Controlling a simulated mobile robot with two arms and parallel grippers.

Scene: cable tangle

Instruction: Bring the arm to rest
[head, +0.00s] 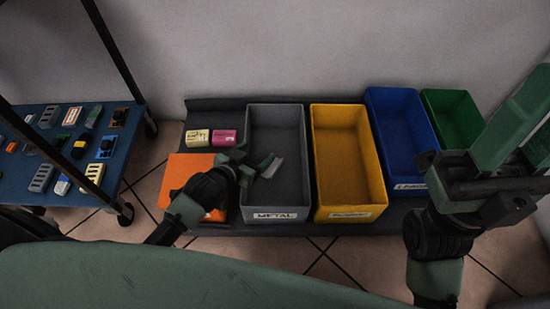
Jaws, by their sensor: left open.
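My left arm reaches in from the lower left. Its gripper (258,164) is open and empty, over the left side of the grey bin labelled METAL (274,113). I cannot tell its height above the bin floor. My right gripper (520,125) is at the right edge, close to the camera and partly cut off by the frame. It lies in front of the blue bin's lower right and the green bin, and nothing shows in it. How far its jaws are apart is unclear.
A yellow bin (347,152), a blue bin (400,130) and a green bin (452,108) stand right of the grey one. A blue-shelved cart (60,148) holds several small parts.

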